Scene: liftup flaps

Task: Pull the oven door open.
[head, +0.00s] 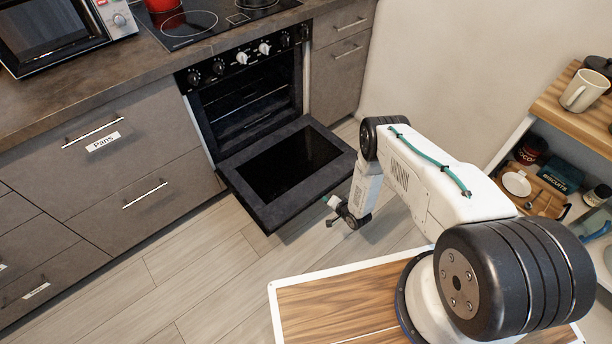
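The oven (246,97) is built into the counter front, and its dark cavity with racks shows. The oven door (253,207) is swung down and open, lying about level in front of the cavity, with a dark glass pane in its inner face. My gripper (330,222) is beside the door's front right corner, low over the floor. A small gap seems to lie between it and the door edge. It is too small to tell whether the fingers are open or shut. The door's handle is hidden under the door.
Grey drawers (120,150) flank the oven on the left, with a cabinet (340,60) on its right. A microwave (50,35) and a red pot (162,6) stand on top. A wooden shelf (548,110) with mugs and jars is at right. The floor (190,265) before the drawers is clear.

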